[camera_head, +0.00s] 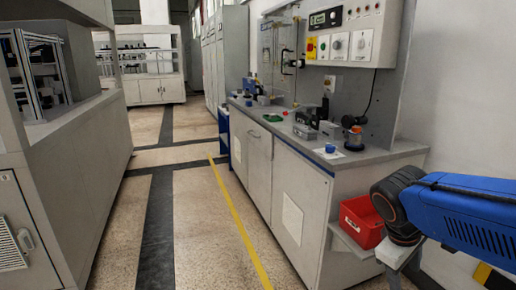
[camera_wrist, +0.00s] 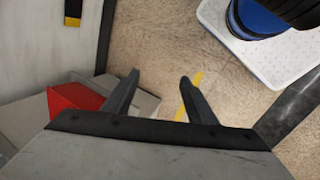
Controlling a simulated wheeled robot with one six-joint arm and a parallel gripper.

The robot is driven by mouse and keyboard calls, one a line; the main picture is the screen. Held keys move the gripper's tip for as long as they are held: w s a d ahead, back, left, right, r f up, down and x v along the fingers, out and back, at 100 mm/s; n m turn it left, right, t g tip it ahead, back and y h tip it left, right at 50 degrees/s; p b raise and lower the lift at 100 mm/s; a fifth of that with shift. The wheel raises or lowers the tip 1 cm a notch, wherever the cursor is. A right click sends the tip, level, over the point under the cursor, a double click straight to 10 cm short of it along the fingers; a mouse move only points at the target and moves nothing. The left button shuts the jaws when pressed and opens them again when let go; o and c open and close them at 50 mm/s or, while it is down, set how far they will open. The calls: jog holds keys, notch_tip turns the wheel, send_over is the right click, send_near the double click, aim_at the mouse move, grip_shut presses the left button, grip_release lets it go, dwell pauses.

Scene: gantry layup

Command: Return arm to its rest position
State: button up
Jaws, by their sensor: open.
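My gripper (camera_wrist: 160,82) shows in the wrist view with its two dark fingers spread apart. It is open, with nothing between the fingers, and points down over the speckled floor. In the head view my blue arm reaches in from the right edge, beside the near end of the workbench (camera_head: 310,165). The fingers are not visible in the head view. A red bin (camera_head: 362,222) on a low side shelf is just left of my arm; it also shows at the left in the wrist view (camera_wrist: 75,102).
The bench top holds several small items, including a blue cap (camera_head: 330,148) on a white sheet. A control panel (camera_head: 340,38) hangs above. A grey cabinet (camera_head: 75,160) stands at left. The aisle floor (camera_head: 195,215) between, marked by a yellow line (camera_head: 240,222), is clear.

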jog(key=s+a+m+t+y, duration=0.3)
jog(key=s+a+m+y, duration=0.1)
jog(key=s+a+m, duration=0.1)
jog(key=shift+s+f+m, duration=0.25)
jog(key=shift+s+m, duration=0.25)
jog(key=shift+s, duration=0.05)
